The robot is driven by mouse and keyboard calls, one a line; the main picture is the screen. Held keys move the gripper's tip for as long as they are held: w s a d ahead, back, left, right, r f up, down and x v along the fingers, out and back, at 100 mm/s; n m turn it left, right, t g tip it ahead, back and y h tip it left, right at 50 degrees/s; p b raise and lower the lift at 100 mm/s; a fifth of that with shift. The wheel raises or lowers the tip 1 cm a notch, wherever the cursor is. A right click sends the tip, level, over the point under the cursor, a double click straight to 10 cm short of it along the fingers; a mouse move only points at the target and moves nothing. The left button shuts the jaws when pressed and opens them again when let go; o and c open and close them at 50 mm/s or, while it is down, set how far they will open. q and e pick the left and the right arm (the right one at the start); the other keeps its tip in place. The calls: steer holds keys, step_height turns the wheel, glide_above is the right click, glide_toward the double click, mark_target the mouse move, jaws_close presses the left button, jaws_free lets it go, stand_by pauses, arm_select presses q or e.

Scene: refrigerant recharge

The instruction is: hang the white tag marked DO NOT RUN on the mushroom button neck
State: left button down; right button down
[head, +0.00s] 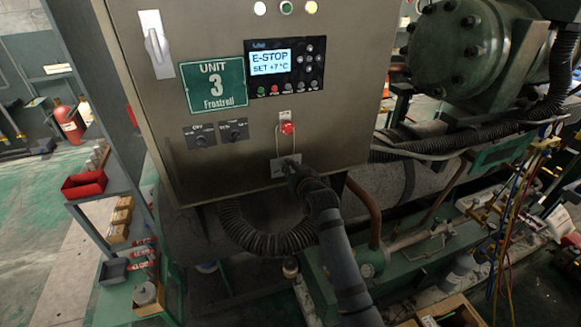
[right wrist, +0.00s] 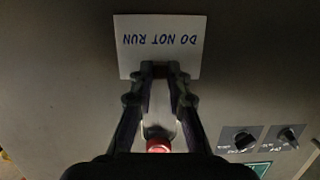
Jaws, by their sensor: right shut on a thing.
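The white tag (head: 278,167) hangs in front of the cabinet's lower front, and its DO NOT RUN lettering shows upside down in the right wrist view (right wrist: 160,32). My right gripper (head: 290,164) is shut on the tag's edge; its fingertips also show in the right wrist view (right wrist: 160,68). A thin pale cord loop rises from the tag to the red mushroom button (head: 287,128), which also shows between my fingers in the right wrist view (right wrist: 158,145). The loop's top is at the button's height; I cannot tell whether it sits behind the head. My left gripper is out of view.
The cabinet (head: 230,165) carries an E-STOP display (head: 270,62), two rotary knobs (head: 235,130) and a lever handle (head: 154,45). A corrugated hose (head: 265,240) hangs below. Pipes and a green compressor (head: 470,45) stand at the right. A shelf with a red bin (head: 84,185) is at the left.

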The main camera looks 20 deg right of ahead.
steer(key=c, duration=1.2)
jaws_free()
steer(key=v, duration=1.2)
